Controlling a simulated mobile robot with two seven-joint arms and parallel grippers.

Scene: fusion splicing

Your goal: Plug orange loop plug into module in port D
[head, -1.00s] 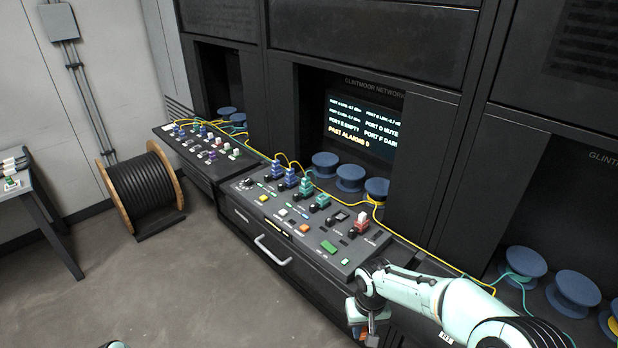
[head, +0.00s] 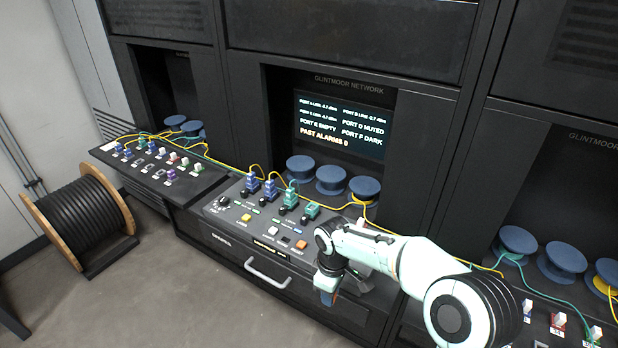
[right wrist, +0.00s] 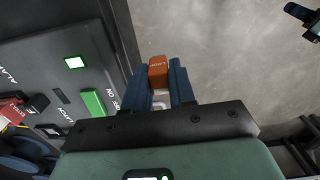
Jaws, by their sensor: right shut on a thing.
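My right gripper (head: 328,288) is shut on the orange loop plug (right wrist: 158,72), which sits between its two blue fingers in the right wrist view. In the head view the gripper points down in front of the console, with a bit of orange at its tips. The console (head: 208,226) carries a row of modules: two blue ones, then a taller teal one and a shorter teal module (head: 312,210) to its right. Port letters are too small to read, so I cannot tell which is port D. My left gripper is not in view.
The screen (head: 340,126) reads port D muted, port E empty, port F dark. My right arm covers the console's right part. The right wrist view shows a red module (right wrist: 14,112) and green switch (right wrist: 92,103) there. A drawer handle (head: 268,273) juts out in front.

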